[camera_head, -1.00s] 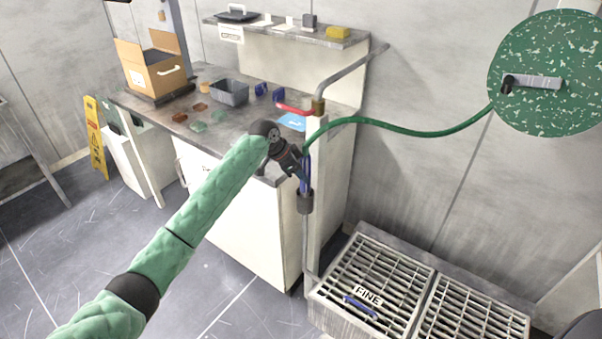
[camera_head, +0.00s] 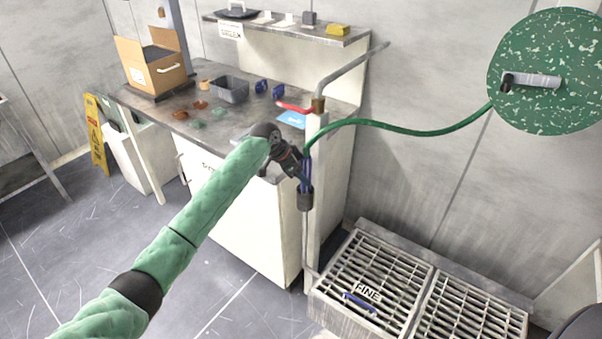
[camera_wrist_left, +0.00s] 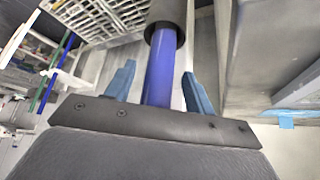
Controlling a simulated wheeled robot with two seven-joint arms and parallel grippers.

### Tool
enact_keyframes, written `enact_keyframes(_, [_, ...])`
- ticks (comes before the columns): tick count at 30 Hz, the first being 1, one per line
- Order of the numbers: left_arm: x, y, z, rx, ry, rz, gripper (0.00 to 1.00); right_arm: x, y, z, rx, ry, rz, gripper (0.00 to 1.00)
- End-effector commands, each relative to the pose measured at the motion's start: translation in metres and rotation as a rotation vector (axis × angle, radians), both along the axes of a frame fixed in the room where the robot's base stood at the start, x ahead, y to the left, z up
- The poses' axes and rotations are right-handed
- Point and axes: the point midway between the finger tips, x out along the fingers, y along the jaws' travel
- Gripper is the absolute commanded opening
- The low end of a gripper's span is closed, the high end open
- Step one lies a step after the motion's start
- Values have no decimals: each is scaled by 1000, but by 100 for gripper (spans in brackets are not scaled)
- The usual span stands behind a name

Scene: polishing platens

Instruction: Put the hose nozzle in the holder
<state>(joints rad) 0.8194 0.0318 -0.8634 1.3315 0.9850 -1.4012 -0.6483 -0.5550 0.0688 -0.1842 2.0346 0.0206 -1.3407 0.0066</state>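The hose nozzle (camera_head: 306,184) is a blue tube hanging upright beside the pale post, at the end of the green hose (camera_head: 402,131). Its lower end goes into a dark round holder (camera_head: 305,201) on the post. The blue nozzle (camera_wrist_left: 159,78) and the dark holder (camera_wrist_left: 167,25) also show in the left wrist view. My left gripper (camera_head: 302,176) is at the nozzle, just above the holder. Its blue-grey fingers (camera_wrist_left: 160,88) stand on either side of the nozzle with a visible gap, so it is open around it. My right gripper is not in view.
A bench (camera_head: 238,128) with a grey bin (camera_head: 229,91) and a cardboard box (camera_head: 152,68) stands behind. A grated basin (camera_head: 385,270) is at lower right. A green speckled disc (camera_head: 548,105) is on the wall.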

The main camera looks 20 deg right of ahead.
Motion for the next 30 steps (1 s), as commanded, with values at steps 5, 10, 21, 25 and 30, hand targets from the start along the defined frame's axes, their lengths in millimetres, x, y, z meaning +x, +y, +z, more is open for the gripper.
enact_keyframes(5, [0,0,2,0,0,0,54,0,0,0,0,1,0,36])
enact_keyframes(10, [1,8,14,-1,-2,-1,54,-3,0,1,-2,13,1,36])
enact_keyframes(21, [-1,46,72,-1,-2,0,54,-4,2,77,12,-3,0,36])
enact_keyframes(25, [-1,56,88,0,-3,-1,54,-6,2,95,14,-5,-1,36])
enact_keyframes(30, [-2,63,101,0,0,0,54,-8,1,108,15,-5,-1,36])
